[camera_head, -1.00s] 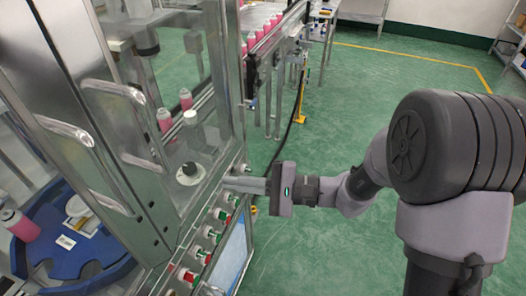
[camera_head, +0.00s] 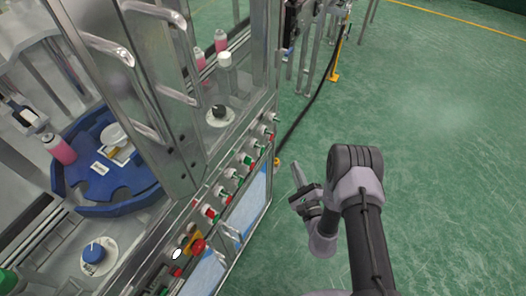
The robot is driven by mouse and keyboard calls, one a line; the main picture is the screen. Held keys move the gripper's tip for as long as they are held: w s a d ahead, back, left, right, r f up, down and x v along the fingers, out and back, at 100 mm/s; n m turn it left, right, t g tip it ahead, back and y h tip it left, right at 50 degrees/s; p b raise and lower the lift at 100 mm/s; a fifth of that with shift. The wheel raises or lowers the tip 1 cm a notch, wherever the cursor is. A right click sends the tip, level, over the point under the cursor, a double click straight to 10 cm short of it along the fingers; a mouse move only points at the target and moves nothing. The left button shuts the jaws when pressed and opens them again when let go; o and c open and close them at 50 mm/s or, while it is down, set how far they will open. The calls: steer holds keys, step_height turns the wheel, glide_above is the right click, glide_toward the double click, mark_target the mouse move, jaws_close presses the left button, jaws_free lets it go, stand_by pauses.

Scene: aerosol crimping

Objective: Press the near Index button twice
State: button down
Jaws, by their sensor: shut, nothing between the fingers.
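A sloped control panel (camera_head: 228,187) runs along the front edge of the machine. It carries a row of green, red and white buttons (camera_head: 239,176). At its near end are a red mushroom button on yellow (camera_head: 197,246) and a white oval button (camera_head: 177,254). The labels are too small to read, so I cannot tell which one is the near Index button. My gripper (camera_head: 297,172) is shut and empty. It is to the right of the panel, apart from it, with its fingers pointing up and slightly left in the picture.
Metal door handles (camera_head: 108,48) stick out above the panel. A blue star-shaped table (camera_head: 80,135) with a pink can (camera_head: 59,149) is at left. A dial (camera_head: 93,254) sits at lower left. A yellow-footed post (camera_head: 334,75) stands behind. Green floor at right is clear.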

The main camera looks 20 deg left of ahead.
mark_target(262, 151)
steer(key=a+b, duration=0.2)
steer(key=a, duration=0.7)
steer(key=shift+w, duration=0.35)
stand_by(1.8)
steer(key=shift+a+b, duration=0.35)
